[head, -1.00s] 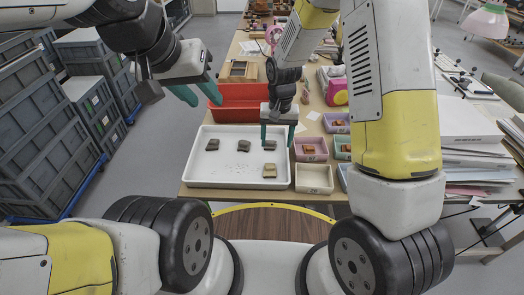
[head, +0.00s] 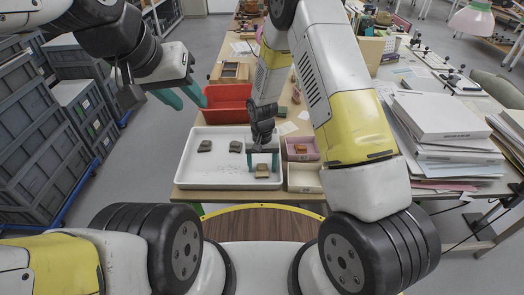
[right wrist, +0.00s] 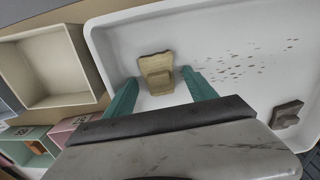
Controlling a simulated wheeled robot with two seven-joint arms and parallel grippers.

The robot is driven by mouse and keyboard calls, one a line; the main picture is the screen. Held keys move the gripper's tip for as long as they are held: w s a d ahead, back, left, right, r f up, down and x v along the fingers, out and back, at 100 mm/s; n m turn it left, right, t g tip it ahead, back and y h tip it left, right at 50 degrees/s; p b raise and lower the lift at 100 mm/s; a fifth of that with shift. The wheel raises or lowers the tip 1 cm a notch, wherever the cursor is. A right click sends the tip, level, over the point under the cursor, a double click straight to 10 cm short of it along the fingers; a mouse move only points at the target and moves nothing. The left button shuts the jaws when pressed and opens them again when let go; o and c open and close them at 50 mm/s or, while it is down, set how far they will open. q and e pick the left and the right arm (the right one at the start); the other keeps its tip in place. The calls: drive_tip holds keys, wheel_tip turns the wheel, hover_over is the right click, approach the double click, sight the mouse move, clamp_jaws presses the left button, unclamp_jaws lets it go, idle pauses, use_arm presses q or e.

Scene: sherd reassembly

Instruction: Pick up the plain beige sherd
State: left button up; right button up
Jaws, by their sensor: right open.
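The plain beige sherd (head: 262,172) lies in the white tray (head: 190,178) near its front right corner. It shows whole in the right wrist view (right wrist: 156,72). My right gripper (head: 265,160) is open and low over the tray at the sherd. In the right wrist view its two green fingertips (right wrist: 160,84) stand apart on either side of the sherd, with nothing gripped. My left gripper (head: 192,94) is open and empty, up in the air behind the tray's left part.
Grey sherds (head: 205,146) (head: 236,147) lie in the tray; one also shows in the right wrist view (right wrist: 287,114). Small crumbs (right wrist: 230,67) are scattered there. A red bin (head: 228,104) stands behind. A cream box (head: 304,178) and pink box (head: 301,148) stand right of the tray.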

clamp_jaws()
drive_tip(key=shift+r, duration=0.15)
